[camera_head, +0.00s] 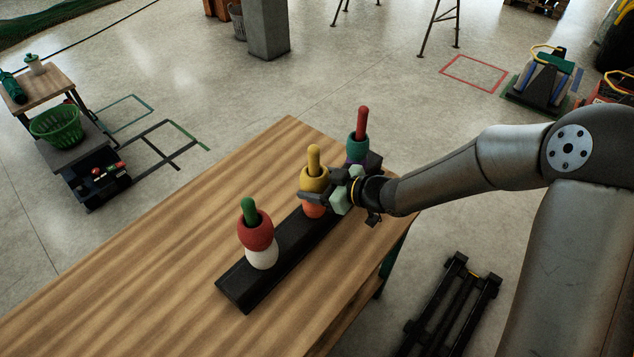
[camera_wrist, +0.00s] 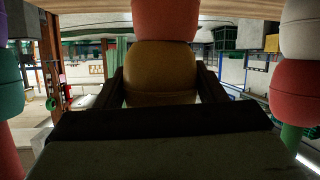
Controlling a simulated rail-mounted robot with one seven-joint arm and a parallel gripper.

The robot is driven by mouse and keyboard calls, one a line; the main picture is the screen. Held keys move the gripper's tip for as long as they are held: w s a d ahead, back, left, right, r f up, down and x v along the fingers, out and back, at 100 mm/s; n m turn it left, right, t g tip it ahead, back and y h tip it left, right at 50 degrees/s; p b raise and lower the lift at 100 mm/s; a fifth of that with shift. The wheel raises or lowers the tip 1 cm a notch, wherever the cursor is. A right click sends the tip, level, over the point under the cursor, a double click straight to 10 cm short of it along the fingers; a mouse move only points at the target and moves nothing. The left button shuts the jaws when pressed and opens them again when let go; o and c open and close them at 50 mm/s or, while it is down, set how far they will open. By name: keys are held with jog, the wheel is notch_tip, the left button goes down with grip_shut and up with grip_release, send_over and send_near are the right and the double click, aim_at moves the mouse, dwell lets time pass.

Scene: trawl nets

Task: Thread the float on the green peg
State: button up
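The green peg (camera_head: 248,207) stands upright at the near end of a black base (camera_head: 289,247). A red float (camera_head: 255,232) sits around it on top of a white float (camera_head: 262,256). A yellow float (camera_head: 313,180) is around the yellow peg (camera_head: 313,156), directly above an orange-red float (camera_head: 313,210). My gripper (camera_head: 312,193) is at the yellow float, with one finger on each side of it. The wrist view, which looks upside down, shows the yellow float (camera_wrist: 160,75) between the fingers; whether they press on it is unclear.
A red peg (camera_head: 361,121) at the far end holds a teal float (camera_head: 356,145) over a purple one. The base lies on a wooden table (camera_head: 160,245), with clear wood on its left. A side table with a green basket (camera_head: 58,124) stands apart at left.

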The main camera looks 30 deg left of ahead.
aim_at(316, 146)
jog(key=shift+r, duration=0.1)
jog(key=shift+c, duration=0.3)
notch_tip(316, 146, up, 12)
jog(key=p, duration=1)
jog(key=shift+s, duration=0.15)
jog(key=shift+s+r, duration=0.1)
jog(key=shift+r, duration=2.55)
jog(key=shift+s, duration=0.1)
